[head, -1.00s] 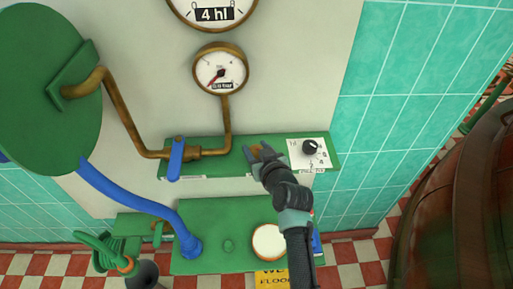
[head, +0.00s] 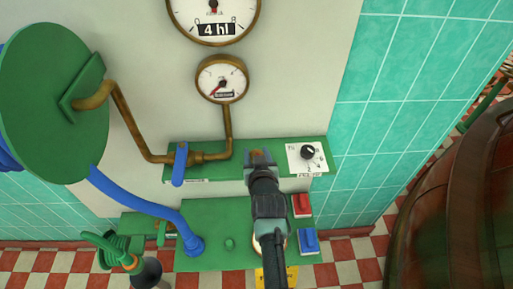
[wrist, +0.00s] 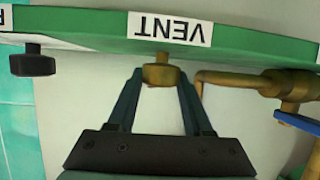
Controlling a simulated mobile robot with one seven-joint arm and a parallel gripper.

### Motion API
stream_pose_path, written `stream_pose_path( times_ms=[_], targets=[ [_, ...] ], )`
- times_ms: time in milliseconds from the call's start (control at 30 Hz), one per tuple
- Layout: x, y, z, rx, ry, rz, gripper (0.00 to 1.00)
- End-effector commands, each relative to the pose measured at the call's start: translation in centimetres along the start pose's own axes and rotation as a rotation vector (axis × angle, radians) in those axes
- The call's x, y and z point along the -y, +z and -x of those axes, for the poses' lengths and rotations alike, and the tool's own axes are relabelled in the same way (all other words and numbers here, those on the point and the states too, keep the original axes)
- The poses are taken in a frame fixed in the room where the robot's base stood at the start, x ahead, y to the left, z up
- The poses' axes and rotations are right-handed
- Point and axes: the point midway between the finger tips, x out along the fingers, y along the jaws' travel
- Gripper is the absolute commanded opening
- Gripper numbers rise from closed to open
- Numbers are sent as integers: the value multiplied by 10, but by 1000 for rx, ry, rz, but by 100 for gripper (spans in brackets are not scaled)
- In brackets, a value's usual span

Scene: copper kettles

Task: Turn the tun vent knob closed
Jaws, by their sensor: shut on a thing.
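The vent knob (wrist: 161,75) is a small brass knob on a short stem at the green panel's edge. The VENT label (wrist: 170,29) appears upside down beside it in the wrist view. My gripper (wrist: 161,82) has one finger on each side of the knob and is shut on it. In the head view my gripper (head: 260,157) is at the middle of the green shelf-like panel (head: 232,168). The fingers mostly hide the knob there, and its turn angle cannot be read.
A blue-handled valve (head: 180,163) on a brass pipe sits left of my gripper. A black dial (head: 307,152) on a white plate is to the right. Below are a red switch (head: 301,205) and a blue switch (head: 309,240). Two gauges hang above, including the smaller gauge (head: 222,78).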

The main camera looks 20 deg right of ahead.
Motion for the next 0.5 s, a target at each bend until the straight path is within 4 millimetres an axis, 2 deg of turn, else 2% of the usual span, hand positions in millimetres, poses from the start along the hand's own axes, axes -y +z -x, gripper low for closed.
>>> stream_pose_path(
  times_ms=[33, 500],
  targets=[
    [4, -1, 1, 1, 15, -7, 0],
    [3, 6, -3, -3, 227, -94, 0]
  ],
)
